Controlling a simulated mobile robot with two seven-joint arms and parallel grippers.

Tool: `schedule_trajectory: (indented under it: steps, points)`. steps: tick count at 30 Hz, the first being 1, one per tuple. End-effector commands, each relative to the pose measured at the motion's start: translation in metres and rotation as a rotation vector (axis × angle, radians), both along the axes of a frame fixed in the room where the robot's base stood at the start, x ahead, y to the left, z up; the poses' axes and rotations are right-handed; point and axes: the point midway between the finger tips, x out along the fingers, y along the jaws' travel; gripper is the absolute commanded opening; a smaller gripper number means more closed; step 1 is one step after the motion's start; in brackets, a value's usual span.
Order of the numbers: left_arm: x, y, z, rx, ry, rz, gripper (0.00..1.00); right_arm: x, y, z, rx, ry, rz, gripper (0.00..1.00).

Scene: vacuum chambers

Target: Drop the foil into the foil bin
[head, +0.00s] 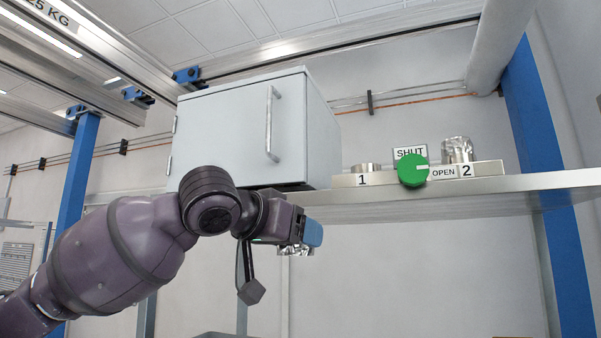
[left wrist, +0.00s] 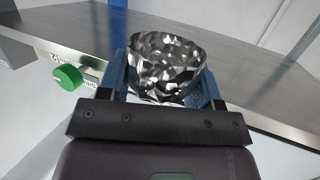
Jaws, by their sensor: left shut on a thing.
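My left gripper (head: 305,236) is shut on a piece of crumpled silver foil (head: 297,251), below the front edge of the shelf. In the left wrist view the foil (left wrist: 168,62) is a shiny, cup-like ring between the two blue fingers of the gripper (left wrist: 163,88). In the head view most of this foil is hidden by the gripper. I cannot make out a foil bin in either view. My right gripper is not in view.
A grey shelf (head: 400,200) carries a white cabinet (head: 225,130) with a closed door, a green knob (head: 412,170) beside SHUT and OPEN labels, and posts marked 1 and 2. Foil-like silver (head: 457,150) tops post 2. A blue upright (head: 550,180) stands right.

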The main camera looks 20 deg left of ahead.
Motion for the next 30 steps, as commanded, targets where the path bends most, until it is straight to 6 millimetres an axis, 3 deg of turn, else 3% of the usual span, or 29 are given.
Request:
schedule_trajectory:
  steps: [1, 3, 12, 30]
  points:
    - [-0.002, 0.0, -0.023, 0.006, 0.006, 0.011, 0.37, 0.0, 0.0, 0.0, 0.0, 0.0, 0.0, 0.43]
    - [-0.006, 0.001, -0.05, 0.009, 0.007, 0.027, 0.37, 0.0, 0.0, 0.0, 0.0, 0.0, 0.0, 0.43]
    - [-0.02, 0.004, -0.16, 0.012, 0.006, 0.095, 0.37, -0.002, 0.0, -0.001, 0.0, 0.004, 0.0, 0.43]
    - [-0.048, 0.013, -0.354, -0.028, 0.0, 0.23, 0.37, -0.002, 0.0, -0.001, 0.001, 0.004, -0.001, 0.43]
